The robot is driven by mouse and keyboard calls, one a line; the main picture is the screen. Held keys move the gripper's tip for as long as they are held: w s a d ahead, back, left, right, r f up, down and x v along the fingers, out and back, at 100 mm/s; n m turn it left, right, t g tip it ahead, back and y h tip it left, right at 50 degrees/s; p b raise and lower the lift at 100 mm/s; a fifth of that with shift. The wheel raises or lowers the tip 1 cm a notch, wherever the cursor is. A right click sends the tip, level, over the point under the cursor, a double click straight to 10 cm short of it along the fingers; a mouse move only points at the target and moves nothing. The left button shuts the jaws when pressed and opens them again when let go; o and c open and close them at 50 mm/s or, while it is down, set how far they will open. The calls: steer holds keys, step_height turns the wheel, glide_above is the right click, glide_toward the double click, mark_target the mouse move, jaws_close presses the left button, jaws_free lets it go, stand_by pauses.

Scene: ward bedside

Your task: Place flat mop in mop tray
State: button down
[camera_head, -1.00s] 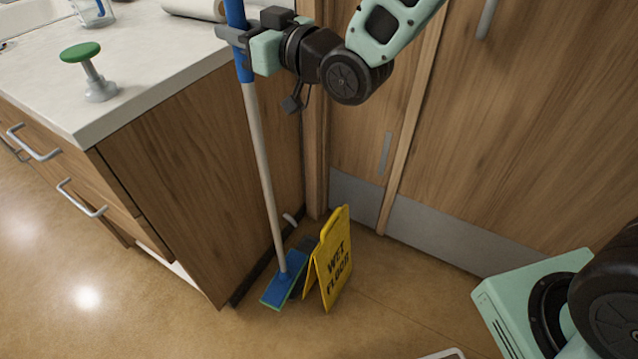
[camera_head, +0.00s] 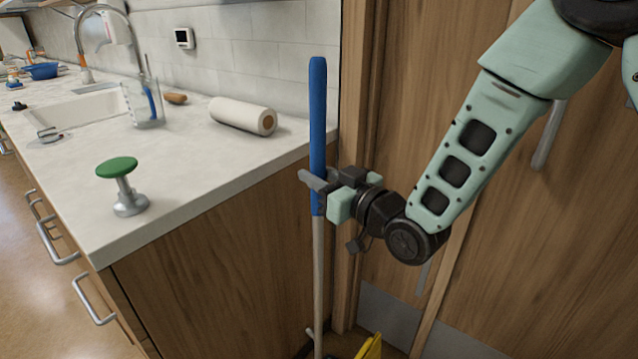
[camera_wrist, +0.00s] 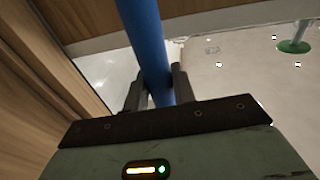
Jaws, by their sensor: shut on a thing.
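The flat mop (camera_head: 318,255) stands nearly upright beside the end of the counter, with a blue grip on top and a pale pole below. My gripper (camera_head: 314,184) is shut on the blue grip of its handle. In the wrist view the blue handle (camera_wrist: 150,45) passes between the two fingers of my gripper (camera_wrist: 158,92). The mop's head is below the head view now and hidden. No mop tray can be made out in the current views.
A yellow wet floor sign (camera_head: 370,347) shows at the bottom edge. The counter (camera_head: 190,190) to the left holds a green-topped stamp-like object (camera_head: 122,185), a paper roll (camera_head: 243,116) and a sink (camera_head: 85,112). A wooden door (camera_head: 530,230) stands close on the right.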

steer(key=shift+f, duration=0.65)
steer(key=c, duration=1.1)
jaws_free()
steer(key=shift+c, duration=0.2)
